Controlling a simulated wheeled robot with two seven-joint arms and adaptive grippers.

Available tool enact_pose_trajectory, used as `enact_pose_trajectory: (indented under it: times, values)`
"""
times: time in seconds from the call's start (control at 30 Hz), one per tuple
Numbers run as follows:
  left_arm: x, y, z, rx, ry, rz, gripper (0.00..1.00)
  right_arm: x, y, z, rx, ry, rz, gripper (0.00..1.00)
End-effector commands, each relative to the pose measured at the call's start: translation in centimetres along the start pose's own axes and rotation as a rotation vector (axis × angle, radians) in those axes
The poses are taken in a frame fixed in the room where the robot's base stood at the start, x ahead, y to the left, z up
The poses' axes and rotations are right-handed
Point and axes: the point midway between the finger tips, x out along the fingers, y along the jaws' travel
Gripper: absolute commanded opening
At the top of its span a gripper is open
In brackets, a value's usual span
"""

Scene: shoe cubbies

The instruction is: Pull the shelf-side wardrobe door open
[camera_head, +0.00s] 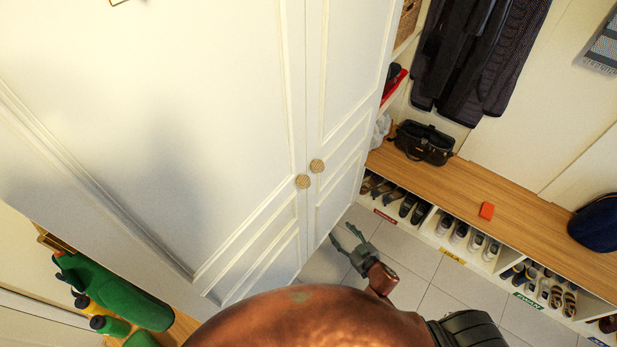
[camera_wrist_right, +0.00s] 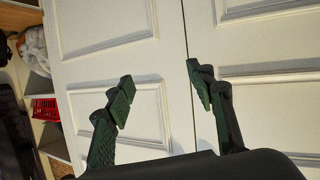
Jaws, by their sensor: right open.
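The white wardrobe has two panelled doors that meet at a narrow vertical seam; both look closed. The other door (camera_head: 190,100) carries a matching knob (camera_head: 303,181). My right gripper (camera_head: 343,235) is open and empty, below the knobs. In the right wrist view its fingers (camera_wrist_right: 160,88) point at the doors, one over the shelf-side door (camera_wrist_right: 110,40) and one near the seam. No knob shows there. My left gripper is not in view.
Dark coats (camera_head: 475,50) hang above. Tiled floor (camera_head: 410,265) lies clear before the bench. Green items (camera_head: 115,290) stand lower left.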

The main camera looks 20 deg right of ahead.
Motion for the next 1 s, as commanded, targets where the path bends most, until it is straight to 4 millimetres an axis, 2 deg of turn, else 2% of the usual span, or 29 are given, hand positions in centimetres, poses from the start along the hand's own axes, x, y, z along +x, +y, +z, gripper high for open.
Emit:
enact_pose_trajectory:
  times: [0.03, 0.1, 0.2, 0.3, 0.4, 0.47, 0.8, 1.0]
  values:
    - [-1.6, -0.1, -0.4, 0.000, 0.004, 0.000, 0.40, -0.6, -0.2, -6.4, -0.022, 0.085, -0.025, 0.50]
    - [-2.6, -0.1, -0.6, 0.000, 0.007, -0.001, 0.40, -1.4, -0.9, -12.8, -0.041, 0.182, -0.060, 0.50]
    - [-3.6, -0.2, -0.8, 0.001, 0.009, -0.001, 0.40, -3.0, -2.1, -19.6, -0.067, 0.287, -0.106, 0.50]
    - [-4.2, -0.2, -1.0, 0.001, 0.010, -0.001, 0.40, -4.2, -3.1, -23.8, -0.084, 0.351, -0.137, 0.50]
    - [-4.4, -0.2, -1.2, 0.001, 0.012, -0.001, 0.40, -4.8, -3.6, -25.8, -0.094, 0.383, -0.154, 0.50]
    - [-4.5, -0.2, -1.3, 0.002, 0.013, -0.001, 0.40, -4.5, -3.8, -26.4, -0.095, 0.390, -0.158, 0.50]
    - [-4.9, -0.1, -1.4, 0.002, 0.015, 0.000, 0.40, 0.1, -4.7, -28.3, -0.095, 0.392, -0.157, 0.50]
    - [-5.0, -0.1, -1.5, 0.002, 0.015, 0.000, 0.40, 1.9, -5.0, -28.8, -0.094, 0.390, -0.157, 0.50]
